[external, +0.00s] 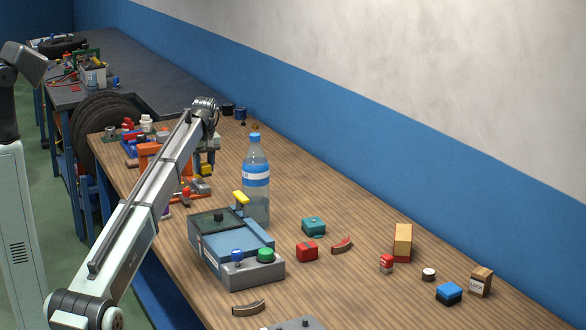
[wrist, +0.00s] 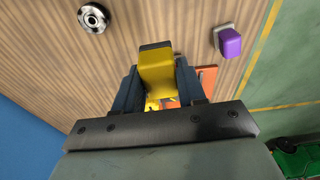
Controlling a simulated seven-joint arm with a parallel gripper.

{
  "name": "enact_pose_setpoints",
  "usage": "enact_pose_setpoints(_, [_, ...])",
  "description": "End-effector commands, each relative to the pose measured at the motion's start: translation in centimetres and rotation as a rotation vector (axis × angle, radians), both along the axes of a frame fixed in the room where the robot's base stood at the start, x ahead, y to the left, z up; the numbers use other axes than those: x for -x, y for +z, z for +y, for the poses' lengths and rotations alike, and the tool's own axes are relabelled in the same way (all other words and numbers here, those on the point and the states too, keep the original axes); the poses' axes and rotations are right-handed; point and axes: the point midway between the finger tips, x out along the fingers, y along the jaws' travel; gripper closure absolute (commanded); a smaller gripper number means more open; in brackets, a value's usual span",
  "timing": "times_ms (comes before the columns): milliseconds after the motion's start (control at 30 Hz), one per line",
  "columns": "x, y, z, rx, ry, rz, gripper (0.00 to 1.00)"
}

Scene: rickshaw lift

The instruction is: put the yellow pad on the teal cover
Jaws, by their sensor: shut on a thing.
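My gripper (wrist: 158,88) is shut on the yellow pad (wrist: 156,68), a yellow block with a dark end, held between its two blue-grey fingers. In the external view my gripper (external: 205,163) is at the far left part of the bench, beyond the bottle, with the yellow pad (external: 207,170) low between its fingers. Whether the pad touches the bench is unclear. The teal cover (external: 313,225) is a small teal block on the bench, right of the bottle and well away from my gripper. It is not seen in the wrist view.
A water bottle (external: 256,180) and a blue-grey box with a green button (external: 266,255) stand between my gripper and the teal cover. A yellow piece (external: 241,198) sits by the box. A red block (external: 307,251) is near the cover. A purple block (wrist: 230,42) lies near my gripper.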

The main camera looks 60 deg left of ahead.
Motion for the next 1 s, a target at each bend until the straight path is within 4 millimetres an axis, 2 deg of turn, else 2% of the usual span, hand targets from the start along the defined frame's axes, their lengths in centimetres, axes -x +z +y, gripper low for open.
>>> enact_pose_setpoints(33, [-0.2,2.0,0.2,-0.003,0.000,-0.002,0.90])
enact_pose_setpoints(300, [-0.2,12.2,0.3,-0.003,0.000,-0.002,0.90])
enact_pose_setpoints(533, [-0.2,19.6,0.2,-0.002,0.001,-0.002,0.90])
enact_pose_setpoints(800, [-0.1,25.3,0.2,-0.002,0.000,-0.001,0.90])
enact_pose_setpoints(1000, [-3.4,25.0,-2.3,0.001,-0.007,0.000,0.90])
